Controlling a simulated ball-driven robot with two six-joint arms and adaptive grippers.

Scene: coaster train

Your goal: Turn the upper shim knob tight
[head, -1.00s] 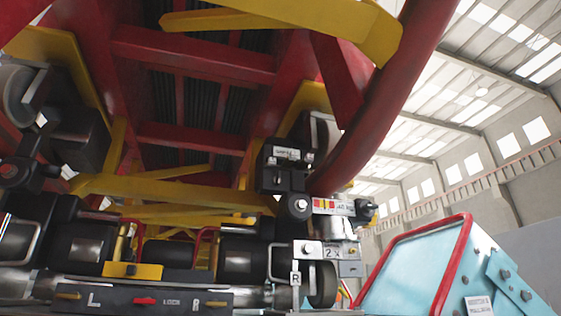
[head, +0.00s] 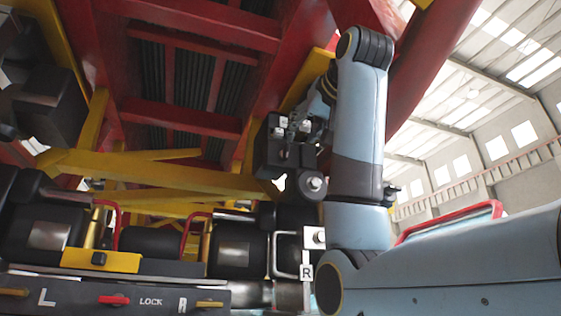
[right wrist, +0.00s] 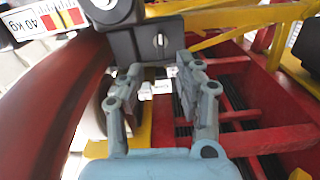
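The black shim block (head: 268,160) hangs under the red frame, right of centre in the head view. In the right wrist view the black block (right wrist: 140,42) shows a small silver knob (right wrist: 160,40) on its face, which I take for the upper shim knob. My right gripper (right wrist: 158,64) is open, with its two fingers on either side of the line to this knob. Its tips look close to the block; I cannot tell whether they touch it. In the head view the right gripper (head: 302,128) is partly hidden by its own arm. My left gripper is not in view.
A round silver-centred knob (head: 314,184) sits just below the block. A red tube (right wrist: 75,90) curves close beside the gripper. A panel (head: 130,295) marked L, LOCK and R is at lower left. A yellow crossbar (head: 170,172) runs behind.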

